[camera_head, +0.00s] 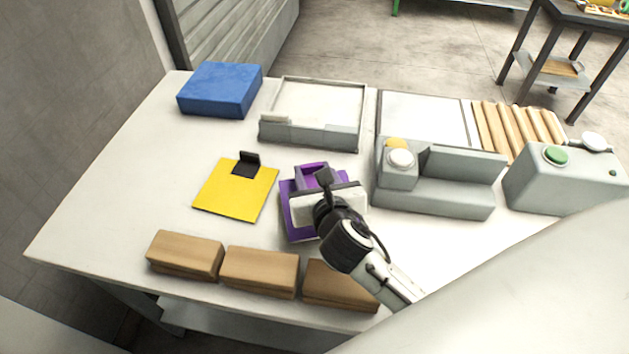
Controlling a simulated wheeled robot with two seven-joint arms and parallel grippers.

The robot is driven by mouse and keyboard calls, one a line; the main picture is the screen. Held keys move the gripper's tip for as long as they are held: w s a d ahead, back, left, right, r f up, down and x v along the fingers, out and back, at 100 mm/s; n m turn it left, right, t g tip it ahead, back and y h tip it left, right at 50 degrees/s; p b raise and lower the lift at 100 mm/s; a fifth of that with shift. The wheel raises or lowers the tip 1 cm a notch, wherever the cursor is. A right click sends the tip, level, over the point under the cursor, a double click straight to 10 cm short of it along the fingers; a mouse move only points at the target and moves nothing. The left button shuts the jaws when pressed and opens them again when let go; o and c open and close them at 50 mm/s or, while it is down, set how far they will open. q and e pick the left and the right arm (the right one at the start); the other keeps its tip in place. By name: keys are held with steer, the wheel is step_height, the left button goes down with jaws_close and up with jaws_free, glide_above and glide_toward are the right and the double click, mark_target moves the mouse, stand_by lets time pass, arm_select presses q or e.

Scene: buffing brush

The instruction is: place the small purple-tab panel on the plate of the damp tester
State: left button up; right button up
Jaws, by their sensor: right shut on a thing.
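The small purple-tab panel (289,222) lies on or just above the table, left of centre. It is a flat purple square with a raised purple part on its far side. My right gripper (322,178) is over it, shut on the panel's tab, and covers much of its middle and right. I cannot tell whether the panel touches the table. A grey machine (435,195) with a white round button stands just right of the panel. Another grey box (565,187) with a green button stands farther right. I cannot tell which is the damp tester. My left gripper is not in view.
A yellow panel (225,192) with a black tab lies left. Several brown blocks (260,270) line the front edge. A blue block (220,88), a pale tray (318,98), a flat white panel (423,115) and a wooden slatted rack (515,128) are at the back.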

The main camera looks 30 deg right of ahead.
steer(key=shift+f, duration=1.25)
steer(key=shift+f, duration=0.15)
steer(key=o, duration=1.1)
